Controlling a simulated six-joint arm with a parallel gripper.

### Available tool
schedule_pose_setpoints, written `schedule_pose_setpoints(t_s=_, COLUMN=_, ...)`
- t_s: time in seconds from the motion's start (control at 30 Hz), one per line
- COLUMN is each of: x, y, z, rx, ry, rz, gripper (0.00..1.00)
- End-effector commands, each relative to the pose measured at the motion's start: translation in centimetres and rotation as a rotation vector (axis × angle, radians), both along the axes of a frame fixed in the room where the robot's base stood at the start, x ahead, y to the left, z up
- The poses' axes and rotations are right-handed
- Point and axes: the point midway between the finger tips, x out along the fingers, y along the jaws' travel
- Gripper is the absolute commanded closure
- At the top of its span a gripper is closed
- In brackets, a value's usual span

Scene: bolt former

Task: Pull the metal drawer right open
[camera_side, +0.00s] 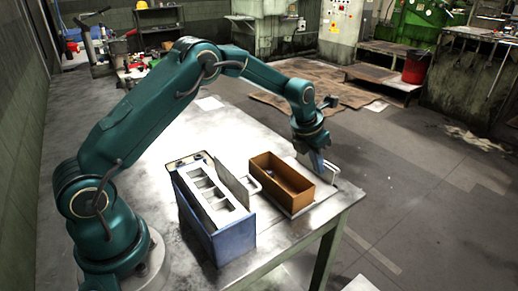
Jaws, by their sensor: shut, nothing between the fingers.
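A blue metal cabinet (228,238) with a pale compartmented top (207,188) stands on the table, left of centre. An upright grey panel (232,182) is at its right side, with a pale loop handle (254,184) facing the brown box. I cannot tell how far this drawer front stands out from the cabinet. My gripper (319,170) points down behind the right end of the brown box, well to the right of the grey panel and apart from it. It is shut and empty. Its fingertips are partly hidden by the box.
An open brown box (290,200) stands right of the grey panel, close to the handle, with a small item inside. A pale bar or rim (331,180) lies beside its right end. The table (235,130) is clear behind the cabinet. Its right edge runs close past the box.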

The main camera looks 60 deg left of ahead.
Motion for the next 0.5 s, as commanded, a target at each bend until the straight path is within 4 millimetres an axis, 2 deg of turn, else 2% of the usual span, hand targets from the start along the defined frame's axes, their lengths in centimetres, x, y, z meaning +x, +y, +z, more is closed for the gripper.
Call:
schedule_pose_setpoints(t_s=0.3, x=-2.1, y=0.0, z=5.1, rx=-0.001, ry=0.000, rz=-0.001, gripper=1.00)
schedule_pose_setpoints(t_s=0.5, x=-3.2, y=0.0, z=7.4, rx=-0.001, ry=0.009, rz=-0.002, gripper=1.00)
